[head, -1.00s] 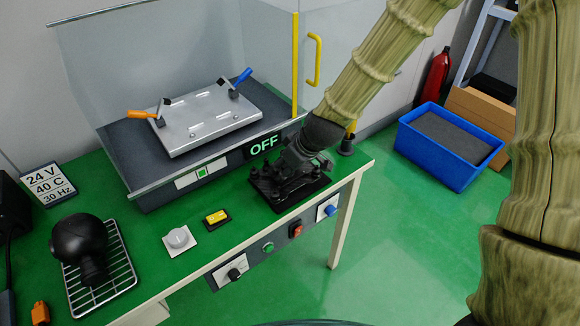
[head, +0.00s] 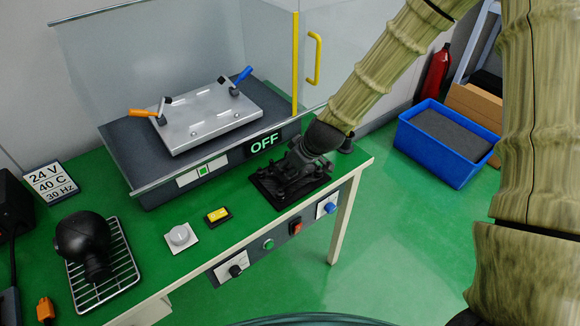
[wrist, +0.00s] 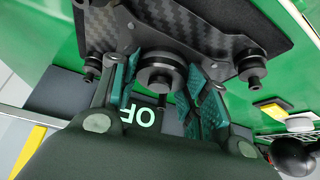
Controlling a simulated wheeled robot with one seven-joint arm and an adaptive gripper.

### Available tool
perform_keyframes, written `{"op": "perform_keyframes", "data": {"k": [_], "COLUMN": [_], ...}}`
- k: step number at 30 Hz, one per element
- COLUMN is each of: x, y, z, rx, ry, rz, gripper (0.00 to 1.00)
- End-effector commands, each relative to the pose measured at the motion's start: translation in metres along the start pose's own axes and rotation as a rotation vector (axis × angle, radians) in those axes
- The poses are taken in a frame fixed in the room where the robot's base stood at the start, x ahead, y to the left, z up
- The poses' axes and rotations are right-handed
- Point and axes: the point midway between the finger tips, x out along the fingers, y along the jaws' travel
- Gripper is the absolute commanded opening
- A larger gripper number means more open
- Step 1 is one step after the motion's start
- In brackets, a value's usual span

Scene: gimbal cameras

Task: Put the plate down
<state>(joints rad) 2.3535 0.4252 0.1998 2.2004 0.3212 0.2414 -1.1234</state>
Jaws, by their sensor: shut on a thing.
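The plate (wrist: 205,28) is dark carbon fibre with black knobs and posts. In the head view the plate (head: 286,199) is at the right end of the green bench, in front of the clear enclosure. My gripper (head: 300,172) is above it, tilted. In the wrist view my gripper (wrist: 162,88) has its teal finger pads on both sides of the plate's round central knob (wrist: 160,75), shut on it. The plate looks close to the bench top; I cannot tell whether it touches. Its underside is hidden.
A silver plate (head: 209,117) with clamps lies in the enclosure behind. A yellow switch (head: 218,215) and a white-based button (head: 180,236) stand to the left. The bench's right and front edges are close. A blue crate (head: 440,160) is on the floor.

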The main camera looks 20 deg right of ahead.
Motion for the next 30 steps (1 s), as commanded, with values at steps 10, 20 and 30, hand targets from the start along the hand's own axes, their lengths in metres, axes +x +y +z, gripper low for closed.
{"op": "perform_keyframes", "data": {"k": [10, 20, 30], "x": [0.002, 0.001, -0.022], "y": [0.000, 0.000, 0.000], "z": [0.001, 0.001, -0.001], "rx": [-0.001, 0.000, -0.002], "ry": [0.000, 0.000, 0.001], "rz": [0.000, 0.000, 0.001], "gripper": [0.67, 0.67, 0.67]}}
